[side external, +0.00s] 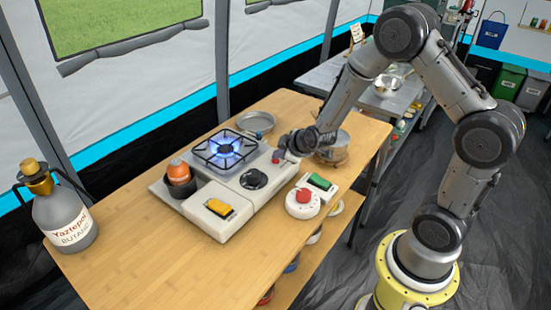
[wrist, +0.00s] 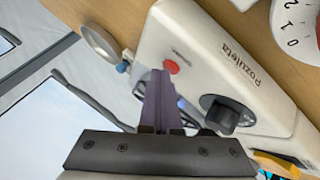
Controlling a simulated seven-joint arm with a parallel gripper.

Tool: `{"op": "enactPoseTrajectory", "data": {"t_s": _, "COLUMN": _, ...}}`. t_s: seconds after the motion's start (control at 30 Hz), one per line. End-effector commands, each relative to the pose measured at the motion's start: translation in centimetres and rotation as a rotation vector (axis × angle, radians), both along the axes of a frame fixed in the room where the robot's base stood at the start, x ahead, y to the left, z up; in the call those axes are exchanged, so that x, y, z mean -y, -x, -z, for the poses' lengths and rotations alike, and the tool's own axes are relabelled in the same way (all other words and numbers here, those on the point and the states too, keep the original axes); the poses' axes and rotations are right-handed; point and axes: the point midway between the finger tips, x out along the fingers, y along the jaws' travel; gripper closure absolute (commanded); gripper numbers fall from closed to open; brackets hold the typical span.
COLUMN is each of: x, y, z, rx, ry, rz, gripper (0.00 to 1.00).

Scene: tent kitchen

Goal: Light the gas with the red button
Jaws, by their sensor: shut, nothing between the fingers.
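The white camping stove (side external: 188,206) stands on the wooden table, and a blue flame (side external: 228,146) burns on its burner. The red button (side external: 277,156) is on the stove's right part, and it also shows in the wrist view (wrist: 171,66). A black knob (side external: 253,179) is nearer the front, beside the lettering in the wrist view (wrist: 228,113). My gripper (side external: 285,147) is shut and empty, low over the stove beside the red button. In the wrist view its fingertips (wrist: 158,74) are just beside the button; I cannot tell whether they touch it.
A butane bottle (side external: 70,215) stands at the table's left. An orange canister (side external: 179,170) and a yellow switch (side external: 219,208) are on the stove. A white timer with a red knob (side external: 303,203) and a green switch (side external: 319,182) lie right. A pot (side external: 332,150) and a pan (side external: 257,122) stand behind.

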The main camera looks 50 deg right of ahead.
Motion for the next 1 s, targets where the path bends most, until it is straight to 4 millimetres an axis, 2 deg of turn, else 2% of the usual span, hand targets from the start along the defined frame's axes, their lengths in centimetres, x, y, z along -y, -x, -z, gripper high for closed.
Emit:
{"op": "enactPoseTrajectory", "data": {"t_s": 0.27, "x": 0.0, "y": 0.1, "z": 0.0, "rx": -0.004, "ry": -0.001, "rz": 0.000, "gripper": 1.00}}
{"op": "enactPoseTrajectory", "data": {"t_s": 0.63, "x": 0.0, "y": 0.1, "z": -1.6, "rx": -0.002, "ry": 0.000, "rz": 0.001, "gripper": 1.00}}
{"op": "enactPoseTrajectory", "data": {"t_s": 1.0, "x": 0.0, "y": 0.1, "z": -1.9, "rx": -0.001, "ry": 0.000, "rz": 0.000, "gripper": 1.00}}
